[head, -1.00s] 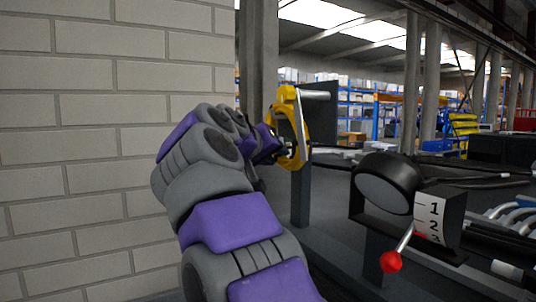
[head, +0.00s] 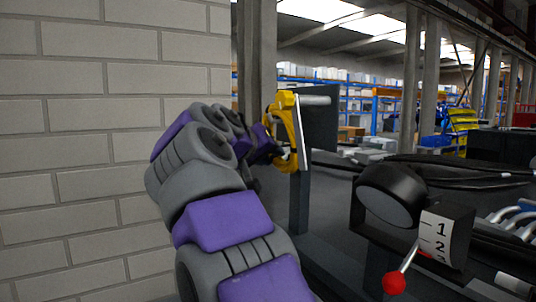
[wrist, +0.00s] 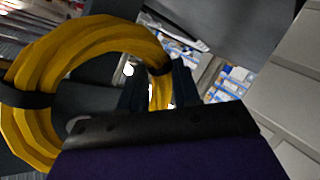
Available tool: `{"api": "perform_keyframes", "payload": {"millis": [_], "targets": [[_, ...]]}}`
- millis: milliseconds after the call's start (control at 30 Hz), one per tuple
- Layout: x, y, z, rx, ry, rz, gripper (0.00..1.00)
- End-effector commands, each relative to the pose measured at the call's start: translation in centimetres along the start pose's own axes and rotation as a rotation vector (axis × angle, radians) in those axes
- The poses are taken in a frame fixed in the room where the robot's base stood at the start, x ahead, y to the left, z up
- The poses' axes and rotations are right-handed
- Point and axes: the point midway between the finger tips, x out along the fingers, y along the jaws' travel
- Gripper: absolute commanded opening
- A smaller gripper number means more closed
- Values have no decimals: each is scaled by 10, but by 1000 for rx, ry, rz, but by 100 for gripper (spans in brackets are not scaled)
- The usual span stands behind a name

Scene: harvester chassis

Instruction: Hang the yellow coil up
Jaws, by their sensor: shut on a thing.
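The yellow coil (head: 283,118) hangs upright in my gripper (head: 266,148) at the end of my purple and grey arm. In the wrist view the coil (wrist: 95,38) fills the left side, with dark straps around it. My gripper (wrist: 160,88) is shut on the coil's right side there. A light grey peg (head: 316,100) sticks out from a dark plate (head: 322,125) on a post (head: 300,203). The coil's top is beside the peg's left end in the head view. I cannot tell whether the peg passes through the ring or whether they touch.
A pale brick wall (head: 80,150) stands close on the left. At right are a black round housing (head: 390,192), a numbered plate (head: 442,236) and a red-knobbed lever (head: 394,283). Dark cables (head: 450,172) run behind them. Blue shelving (head: 375,108) is in the far background.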

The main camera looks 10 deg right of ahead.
Motion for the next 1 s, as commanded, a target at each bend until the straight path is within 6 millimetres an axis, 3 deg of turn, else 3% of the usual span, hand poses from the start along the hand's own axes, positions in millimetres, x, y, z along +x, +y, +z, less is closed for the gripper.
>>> {"api": "perform_keyframes", "payload": {"millis": [233,1000], "targets": [[-14,3,-2,7,10,5,0],[-62,-29,-11,1,23,8,0]]}}
